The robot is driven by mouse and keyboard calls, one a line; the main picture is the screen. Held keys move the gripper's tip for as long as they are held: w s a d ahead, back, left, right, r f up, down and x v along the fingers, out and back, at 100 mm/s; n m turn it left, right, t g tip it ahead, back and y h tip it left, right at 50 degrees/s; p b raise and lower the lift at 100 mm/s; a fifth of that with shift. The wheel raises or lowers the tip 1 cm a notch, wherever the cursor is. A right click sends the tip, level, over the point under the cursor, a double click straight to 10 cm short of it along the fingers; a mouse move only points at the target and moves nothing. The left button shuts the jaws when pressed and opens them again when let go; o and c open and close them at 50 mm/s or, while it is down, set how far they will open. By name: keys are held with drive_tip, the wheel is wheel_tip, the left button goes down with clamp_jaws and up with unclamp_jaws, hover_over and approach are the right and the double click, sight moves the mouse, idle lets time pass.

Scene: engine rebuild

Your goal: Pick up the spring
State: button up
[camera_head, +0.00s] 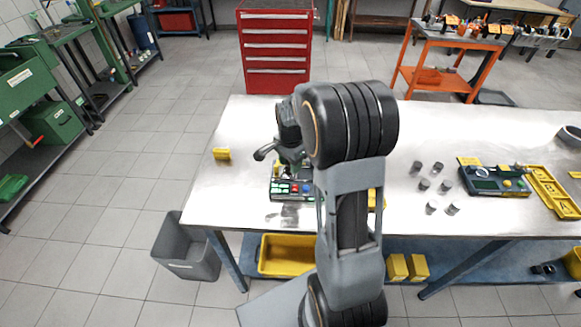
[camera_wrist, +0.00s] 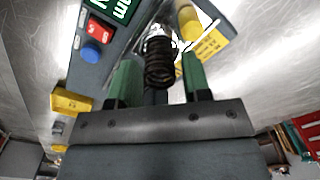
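The dark coil spring (camera_wrist: 159,66) shows in the wrist view, between the two green fingers of my gripper (camera_wrist: 158,55). The fingers are apart, one on each side of the spring, and a narrow gap seems to show on the right side. Firm contact with the spring cannot be made out. Beside it is a grey device with a screen, a red button and a blue knob (camera_wrist: 90,52). In the head view the same device (camera_head: 278,196) lies under my gripper on the table. My arm hides the spring and the fingertips there.
The metal table (camera_head: 240,125) holds several small grey cylinders (camera_head: 424,185), a second device (camera_head: 494,182) and a yellow tray (camera_head: 550,190) at right. A grey bin (camera_head: 186,250) is on the floor. The table's back left is clear.

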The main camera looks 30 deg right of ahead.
drive_tip(key=c, duration=0.7)
drive_tip(key=shift+r, duration=0.1)
